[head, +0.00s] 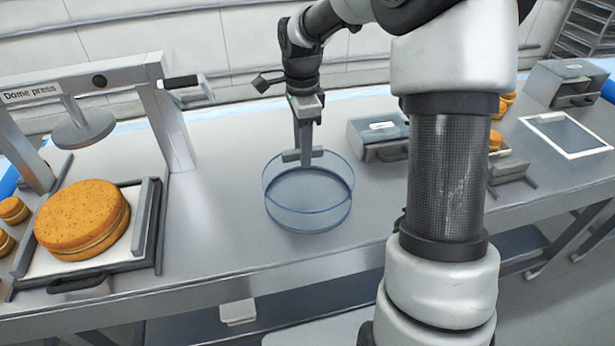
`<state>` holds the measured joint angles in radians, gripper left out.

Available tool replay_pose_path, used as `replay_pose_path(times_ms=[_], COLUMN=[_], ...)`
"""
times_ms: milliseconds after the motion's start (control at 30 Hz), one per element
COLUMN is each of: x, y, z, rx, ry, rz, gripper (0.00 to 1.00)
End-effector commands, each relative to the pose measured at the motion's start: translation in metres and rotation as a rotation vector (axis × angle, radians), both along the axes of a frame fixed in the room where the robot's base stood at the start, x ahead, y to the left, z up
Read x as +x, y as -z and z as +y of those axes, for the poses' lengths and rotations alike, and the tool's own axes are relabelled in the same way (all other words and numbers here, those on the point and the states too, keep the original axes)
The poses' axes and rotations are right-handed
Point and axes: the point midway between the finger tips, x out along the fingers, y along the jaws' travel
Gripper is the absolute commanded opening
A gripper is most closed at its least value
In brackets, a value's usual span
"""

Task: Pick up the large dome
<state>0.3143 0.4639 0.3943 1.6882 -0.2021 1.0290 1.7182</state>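The large dome (309,212) is a clear, blue-tinted, round cover near the middle of the head view. It stands upright and appears to rest on the grey worktop. My gripper (304,158) points down at the dome's top, towards its far side. A short grey crosspiece shows at the gripper's tip, just at the upper rim. I cannot tell whether it is fingers or a handle, nor whether the fingers are closed on the dome.
At left, a dome press (85,128) stands behind a large filled round (82,215) on a tray (148,225). A grey box (378,136) lies right of the dome. Small rounds and a white-framed panel (566,135) are farther right.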

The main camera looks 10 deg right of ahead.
Motion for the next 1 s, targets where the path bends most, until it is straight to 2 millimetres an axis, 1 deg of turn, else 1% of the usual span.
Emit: replay_pose_path(times_ms=[167, 400, 767, 867, 967, 1000], x=[0.0, 0.0, 0.0, 0.001, 0.001, 0.001], y=[0.003, 0.002, 0.0, -0.007, -0.024, -0.032], z=[0.0, 0.0, 0.0, 0.0, 0.0, 0.001], rx=[-0.001, 0.0, 0.0, 0.0, -0.002, -0.001], ry=[-0.001, 0.0, 0.0, 0.0, 0.001, 0.0], rz=[0.0, 0.0, 0.0, -0.003, -0.005, -0.005], gripper=[0.38, 0.0, 0.0, 0.0, 0.0, 0.0])
